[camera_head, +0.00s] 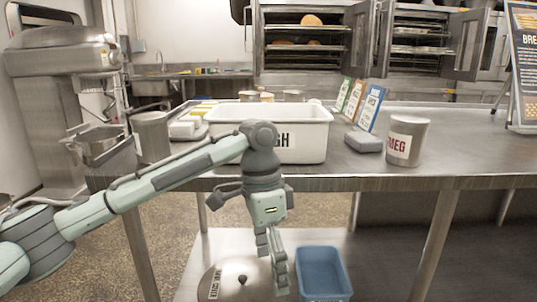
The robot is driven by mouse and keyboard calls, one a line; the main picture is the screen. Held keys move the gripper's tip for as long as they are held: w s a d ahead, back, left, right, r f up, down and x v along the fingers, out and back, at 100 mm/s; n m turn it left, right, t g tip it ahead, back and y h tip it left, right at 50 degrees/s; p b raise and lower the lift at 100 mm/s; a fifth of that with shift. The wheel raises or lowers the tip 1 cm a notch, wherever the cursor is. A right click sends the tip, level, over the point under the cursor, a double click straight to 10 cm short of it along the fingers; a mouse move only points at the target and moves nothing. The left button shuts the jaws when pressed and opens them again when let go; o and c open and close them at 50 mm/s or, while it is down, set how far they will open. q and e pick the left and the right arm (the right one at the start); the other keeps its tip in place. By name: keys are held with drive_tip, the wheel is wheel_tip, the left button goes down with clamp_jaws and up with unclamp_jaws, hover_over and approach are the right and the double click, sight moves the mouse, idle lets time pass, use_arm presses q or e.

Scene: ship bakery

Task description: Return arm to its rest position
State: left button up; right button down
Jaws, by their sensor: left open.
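My left arm comes in from the left edge and bends down in front of the steel table (440,170). My left gripper (272,258) points downward, below the tabletop edge and over the lower shelf. Its fingers look empty. It hangs between a round lid (240,280) and a blue bin (322,272), apparently above or in front of them; the exact gap cannot be told. My wrist covers part of the white tub (310,130) and its label. My right gripper is not in view.
On the table stand a labelled canister (407,140), a grey block (363,142), upright cards (370,108) and a metal can (151,137). A large mixer (65,100) stands at the left. Open ovens (305,40) are behind.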

use_arm(q)
drive_tip(key=s+d+f+n+t+h, duration=0.1)
drive_tip(key=d+f+n+t+h, duration=0.2)
drive_tip(key=f, duration=1.1)
drive_tip(key=s+a+f+n+h, duration=0.1)
drive_tip(key=s+a+f+n, duration=0.1)
drive_tip(key=a+f+n, duration=0.5)
drive_tip(key=s+a+f+n+y, duration=0.1)
drive_tip(key=s+a+f+y, duration=0.2)
drive_tip(key=s+a+f, duration=0.4)
drive_tip(key=s+a+f+n+t+y, duration=0.1)
drive_tip(key=s+a+f+n+y, duration=0.1)
drive_tip(key=s+a+f, duration=0.6)
drive_tip(key=a+y, duration=0.1)
drive_tip(key=a, duration=0.6)
drive_tip(key=shift+s+f+t+p, duration=0.15)
drive_tip(key=shift+s+t+p, duration=0.1)
drive_tip(key=shift+t+p, duration=0.05)
drive_tip(key=shift+a, duration=0.1)
